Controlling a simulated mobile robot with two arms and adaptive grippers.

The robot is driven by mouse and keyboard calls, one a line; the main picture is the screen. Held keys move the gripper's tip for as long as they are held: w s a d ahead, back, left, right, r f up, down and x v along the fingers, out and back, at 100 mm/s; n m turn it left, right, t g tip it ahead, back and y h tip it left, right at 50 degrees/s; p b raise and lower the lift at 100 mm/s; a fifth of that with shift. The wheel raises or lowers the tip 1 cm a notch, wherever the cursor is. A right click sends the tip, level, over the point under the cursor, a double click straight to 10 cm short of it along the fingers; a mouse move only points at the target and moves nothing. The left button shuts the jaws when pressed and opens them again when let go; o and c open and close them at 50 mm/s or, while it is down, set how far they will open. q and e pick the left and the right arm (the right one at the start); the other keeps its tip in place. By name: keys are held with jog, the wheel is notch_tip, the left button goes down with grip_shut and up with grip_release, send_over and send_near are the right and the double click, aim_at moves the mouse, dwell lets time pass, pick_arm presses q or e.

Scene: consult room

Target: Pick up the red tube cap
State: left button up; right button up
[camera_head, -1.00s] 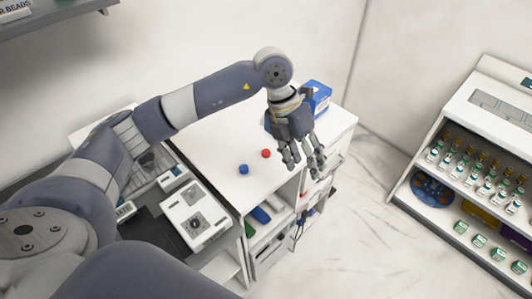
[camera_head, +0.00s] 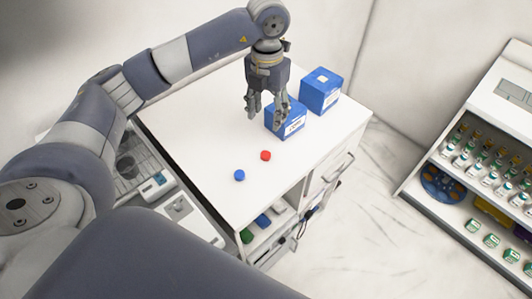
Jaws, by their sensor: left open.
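The red tube cap (camera_head: 265,156) lies on the white cabinet top (camera_head: 205,135), in plain view. My left gripper (camera_head: 266,116) is open and points down, above and behind the cap in the picture, apart from it. Its fingers overlap the front blue box in the picture. Nothing shows between the fingers. My right gripper is not in view.
A blue cap (camera_head: 239,175) lies to the left of the red one, nearer the front edge. One blue box (camera_head: 294,126) stands just behind the fingers, another blue box (camera_head: 321,91) farther back. A shelf with vials (camera_head: 480,160) stands at the right.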

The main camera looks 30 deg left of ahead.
pick_arm(q)
notch_tip(320, 180, down, 2)
jog(key=f+b, duration=0.1)
jog(key=b, duration=0.2)
send_over(266, 154)
notch_tip(266, 154, down, 7)
jog(key=shift+w, duration=0.15)
jog(key=shift+f, duration=0.55)
jog(key=f+p, duration=0.1)
jog(key=f, duration=0.1)
jog(key=f+p, duration=0.1)
jog(key=f, duration=0.1)
jog(key=shift+s+f+p, duration=0.1)
jog(key=shift+s+p, duration=0.15)
jog(key=shift+p, duration=0.05)
jog(key=shift+f, duration=0.4)
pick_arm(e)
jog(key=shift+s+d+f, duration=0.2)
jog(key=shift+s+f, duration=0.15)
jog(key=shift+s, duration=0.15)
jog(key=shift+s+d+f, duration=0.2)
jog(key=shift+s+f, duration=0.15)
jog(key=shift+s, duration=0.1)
